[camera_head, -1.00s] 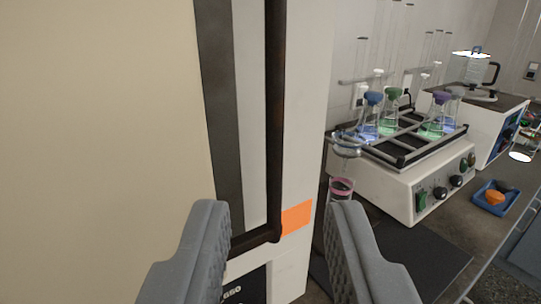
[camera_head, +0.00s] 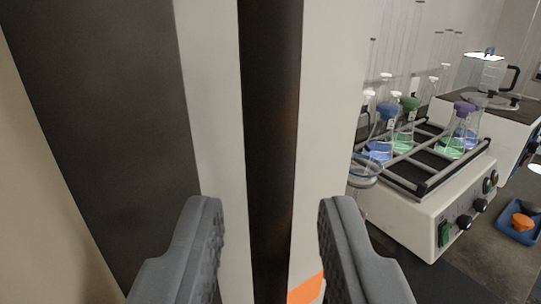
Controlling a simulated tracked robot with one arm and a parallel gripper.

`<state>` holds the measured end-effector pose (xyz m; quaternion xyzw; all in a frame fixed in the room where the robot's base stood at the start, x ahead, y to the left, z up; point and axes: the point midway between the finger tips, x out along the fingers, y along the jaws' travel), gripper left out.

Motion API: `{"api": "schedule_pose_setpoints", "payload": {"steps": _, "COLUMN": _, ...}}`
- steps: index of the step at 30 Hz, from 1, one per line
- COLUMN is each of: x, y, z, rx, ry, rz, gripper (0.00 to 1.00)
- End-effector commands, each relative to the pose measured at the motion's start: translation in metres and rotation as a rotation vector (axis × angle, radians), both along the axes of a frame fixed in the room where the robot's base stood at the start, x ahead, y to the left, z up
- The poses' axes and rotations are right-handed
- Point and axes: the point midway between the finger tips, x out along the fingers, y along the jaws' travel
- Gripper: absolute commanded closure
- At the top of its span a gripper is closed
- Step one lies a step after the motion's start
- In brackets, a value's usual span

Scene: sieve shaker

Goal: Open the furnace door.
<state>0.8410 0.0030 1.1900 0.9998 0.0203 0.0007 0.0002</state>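The furnace door (camera_head: 85,110) fills the left of the view, with a dark strip and a pale edge. Its dark vertical handle bar (camera_head: 268,140) runs from the top to the bottom of the picture at the middle. My gripper (camera_head: 270,215) is open, with one grey finger on each side of the bar as seen here. I cannot tell whether either finger touches the bar or how deep it sits between them. The bar's lower end is out of view.
A white shaker (camera_head: 440,215) with several flasks of blue and green liquid stands on the bench to the right. Behind it is another white device (camera_head: 480,125) with a glass vessel on top. A blue tray (camera_head: 520,232) with an orange item lies at the far right.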

Motion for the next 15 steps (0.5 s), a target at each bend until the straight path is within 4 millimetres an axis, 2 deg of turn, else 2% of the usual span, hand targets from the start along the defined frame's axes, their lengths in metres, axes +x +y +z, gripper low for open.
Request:
{"api": "schedule_pose_setpoints", "payload": {"steps": 6, "x": 0.017, "y": 0.001, "z": 0.0, "rx": 0.0, "ry": 0.0, "rz": 0.0, "gripper": 0.71}}
{"api": "schedule_pose_setpoints", "payload": {"steps": 15, "x": 0.022, "y": 0.001, "z": -0.001, "rx": 0.0, "ry": 0.002, "rz": 0.0, "gripper": 0.71}}
